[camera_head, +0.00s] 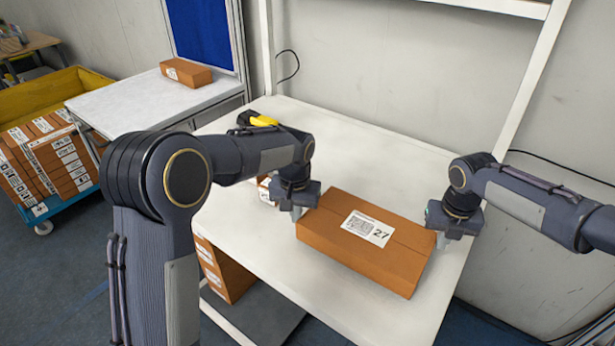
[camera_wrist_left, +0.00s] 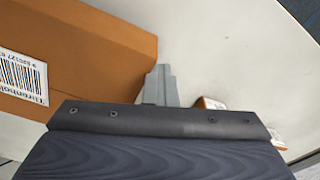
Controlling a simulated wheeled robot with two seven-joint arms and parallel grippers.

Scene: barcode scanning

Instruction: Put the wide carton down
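The wide carton (camera_head: 365,258) is a flat brown box with a white label marked 27 on top. It lies level at the front of the white table (camera_head: 375,160); I cannot tell whether it touches the top. My left gripper (camera_head: 297,212) is at its left end, and my right gripper (camera_head: 440,238) is at its right end. In the left wrist view, the carton (camera_wrist_left: 95,50) has a barcode label on one face. The left fingers (camera_wrist_left: 160,86) look closed together, against or very near the carton's end. The right fingertips are too small to read.
A yellow and black scanner (camera_head: 258,120) lies at the table's back left. A small box (camera_head: 264,187) is partly hidden behind my left arm. A carton (camera_head: 182,72) sits on the side table (camera_head: 130,105). A yellow-rimmed cart (camera_head: 45,92) holds several cartons. The table's back right is clear.

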